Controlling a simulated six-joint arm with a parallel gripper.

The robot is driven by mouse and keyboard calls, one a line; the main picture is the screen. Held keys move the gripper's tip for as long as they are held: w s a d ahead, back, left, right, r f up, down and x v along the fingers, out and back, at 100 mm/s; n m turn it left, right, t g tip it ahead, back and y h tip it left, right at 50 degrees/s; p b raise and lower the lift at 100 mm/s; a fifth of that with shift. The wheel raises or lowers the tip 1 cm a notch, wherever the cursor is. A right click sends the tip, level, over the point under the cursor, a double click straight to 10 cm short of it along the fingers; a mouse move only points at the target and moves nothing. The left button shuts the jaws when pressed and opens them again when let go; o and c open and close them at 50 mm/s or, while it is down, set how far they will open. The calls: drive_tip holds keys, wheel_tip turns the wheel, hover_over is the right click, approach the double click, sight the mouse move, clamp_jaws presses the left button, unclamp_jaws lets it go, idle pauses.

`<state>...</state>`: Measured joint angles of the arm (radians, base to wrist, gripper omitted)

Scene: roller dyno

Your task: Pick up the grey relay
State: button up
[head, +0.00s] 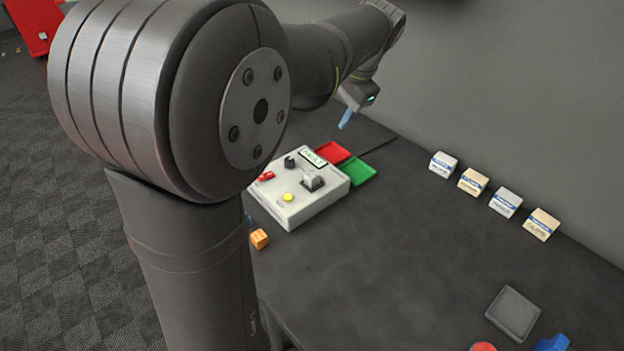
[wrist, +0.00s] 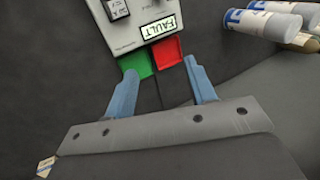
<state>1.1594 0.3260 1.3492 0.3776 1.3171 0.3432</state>
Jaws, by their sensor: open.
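The grey relay (head: 312,180) appears to be the small grey block seated on a dark socket on top of a pale control box (head: 300,208).
The box carries a FAULT display (head: 313,158), a black knob, a red switch and a yellow button. An orange block (head: 259,239) lies near the box. Several small labelled cartons (head: 473,182) line the wall. A grey square pad (head: 513,313) lies front right. The table's middle is clear.

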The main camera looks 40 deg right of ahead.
drive_tip(key=a+r+g, duration=0.3)
drive_tip(key=a+g, duration=0.1)
drive_tip(key=a, duration=0.2)
hover_over(314, 173)
drive_tip(key=shift+g, duration=0.3)
drive_tip(key=f, duration=1.1)
drive_tip(key=shift+s+a+f, duration=0.1)
drive_tip(key=shift+a+f, duration=0.15)
drive_tip(key=shift+a, duration=0.05)
drive_tip(key=shift+d+f, duration=0.15)
drive_tip(key=shift+f, duration=2.75)
clamp_jaws()
drive_tip(key=shift+r, duration=0.15)
